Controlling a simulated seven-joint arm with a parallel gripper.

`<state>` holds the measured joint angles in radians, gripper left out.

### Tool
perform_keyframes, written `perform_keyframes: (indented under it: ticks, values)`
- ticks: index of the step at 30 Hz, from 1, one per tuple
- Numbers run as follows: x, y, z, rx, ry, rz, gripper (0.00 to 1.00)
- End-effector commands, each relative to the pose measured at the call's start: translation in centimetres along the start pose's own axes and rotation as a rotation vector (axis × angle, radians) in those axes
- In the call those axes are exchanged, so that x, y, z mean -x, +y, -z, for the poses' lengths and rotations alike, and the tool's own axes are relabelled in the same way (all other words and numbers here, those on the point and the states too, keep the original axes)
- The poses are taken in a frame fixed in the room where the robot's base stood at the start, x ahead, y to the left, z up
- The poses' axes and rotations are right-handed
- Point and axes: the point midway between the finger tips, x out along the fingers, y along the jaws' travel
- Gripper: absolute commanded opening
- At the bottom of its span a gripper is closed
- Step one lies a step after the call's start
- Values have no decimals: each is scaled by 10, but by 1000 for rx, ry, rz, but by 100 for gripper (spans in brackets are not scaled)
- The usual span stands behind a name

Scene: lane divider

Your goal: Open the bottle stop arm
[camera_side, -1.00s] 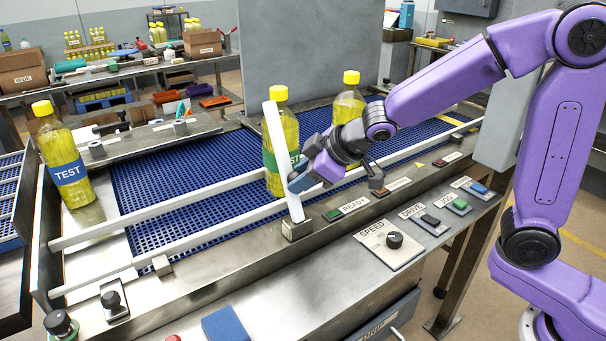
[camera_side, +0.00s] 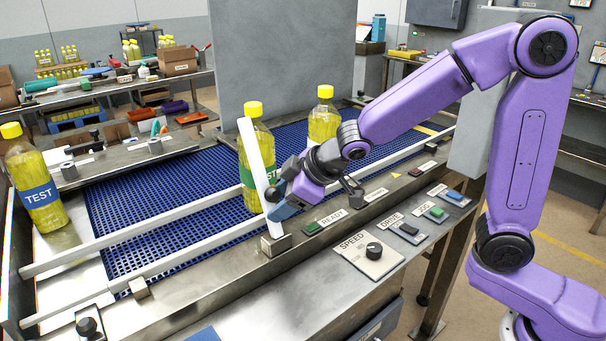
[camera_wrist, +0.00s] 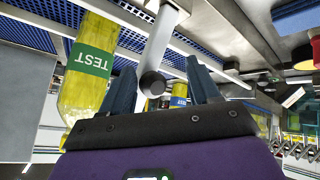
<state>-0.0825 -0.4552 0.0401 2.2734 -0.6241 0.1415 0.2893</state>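The bottle stop arm (camera_side: 257,165) is a white bar rising from a metal block at the conveyor's near rail, leaning slightly left. It crosses in front of a yellow bottle with a green label (camera_side: 250,143). My gripper (camera_side: 314,194) is at the bar's right side, with its fingers spread. In the wrist view, the white bar (camera_wrist: 163,38) carries a round black knob (camera_wrist: 152,84), which appears between my two open fingers (camera_wrist: 160,85). No grip on the knob shows; whether a finger touches the bar is unclear. The green-labelled bottle (camera_wrist: 88,75) is left of the fingers.
Another yellow bottle (camera_side: 324,122) stands farther back on the blue conveyor (camera_side: 160,200). A blue-labelled bottle (camera_side: 38,185) stands at the left. White guide rails (camera_side: 190,245) run along the belt. A front panel holds a speed knob (camera_side: 374,250) and several buttons close below my gripper.

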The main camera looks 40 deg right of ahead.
Motion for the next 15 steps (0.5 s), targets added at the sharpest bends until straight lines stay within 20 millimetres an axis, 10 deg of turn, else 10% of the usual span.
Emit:
perform_keyframes:
  ticks: [15]
  values:
    - [74, 0, 5, 6, 25, -1, 58]
